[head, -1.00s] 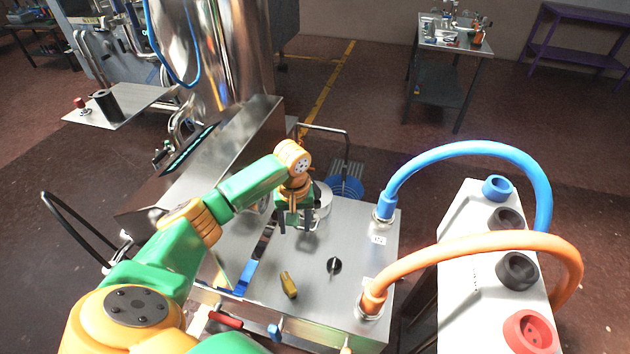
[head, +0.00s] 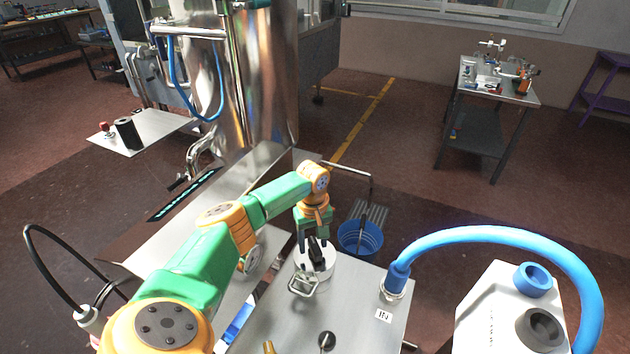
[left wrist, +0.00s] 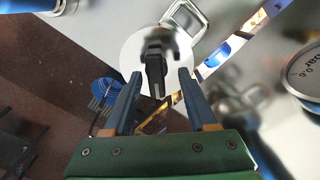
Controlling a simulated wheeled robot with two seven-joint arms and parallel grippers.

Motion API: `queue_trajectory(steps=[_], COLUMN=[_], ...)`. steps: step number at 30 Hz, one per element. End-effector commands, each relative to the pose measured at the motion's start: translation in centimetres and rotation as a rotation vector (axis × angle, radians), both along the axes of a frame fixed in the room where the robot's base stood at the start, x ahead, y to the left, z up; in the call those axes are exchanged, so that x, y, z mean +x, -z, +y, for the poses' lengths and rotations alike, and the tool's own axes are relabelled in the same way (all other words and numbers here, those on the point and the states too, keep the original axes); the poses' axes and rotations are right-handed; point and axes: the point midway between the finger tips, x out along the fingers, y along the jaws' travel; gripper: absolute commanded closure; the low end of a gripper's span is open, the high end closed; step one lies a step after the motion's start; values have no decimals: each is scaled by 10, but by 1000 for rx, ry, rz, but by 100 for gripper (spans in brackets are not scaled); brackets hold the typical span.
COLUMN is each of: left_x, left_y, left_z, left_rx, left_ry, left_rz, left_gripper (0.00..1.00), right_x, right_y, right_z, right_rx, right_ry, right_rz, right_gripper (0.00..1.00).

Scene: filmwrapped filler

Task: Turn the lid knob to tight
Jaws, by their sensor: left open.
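The round pale lid (head: 327,277) sits at the far end of the steel bench top, with a black knob (head: 318,254) standing on it. In the left wrist view the black knob (left wrist: 154,68) is upright on the round white lid (left wrist: 130,52), in line with the space between my fingers. My left gripper (head: 314,236) is directly above the lid and partly covers the knob. In the left wrist view my left gripper (left wrist: 160,78) is open, with one finger on each side of the knob's line. I cannot tell whether the fingers touch it. My right gripper is out of view.
A metal loop handle (head: 303,284) stands at the lid's near side. A blue hose (head: 470,236) arches from the bench's IN port to the white box (head: 482,310) at right. A blue bucket (head: 360,238) is on the floor behind. A small black knob (head: 327,340) is on the bench.

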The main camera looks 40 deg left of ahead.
Motion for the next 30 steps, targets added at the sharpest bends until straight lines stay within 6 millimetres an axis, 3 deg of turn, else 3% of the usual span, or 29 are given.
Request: queue_trajectory(steps=[9,15,16,30], left_x=[0,0,0,0], left_y=[9,8,8,7], left_z=[0,0,0,-1], left_rx=[0,1,1,0], left_ry=[1,1,1,86], left_rz=[-1,0,0,0], left_gripper=[43,96,100,100], right_x=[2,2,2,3], right_y=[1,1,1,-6], right_z=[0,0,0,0], right_rx=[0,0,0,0], right_ry=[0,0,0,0], right_rz=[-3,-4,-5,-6], right_gripper=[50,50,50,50])
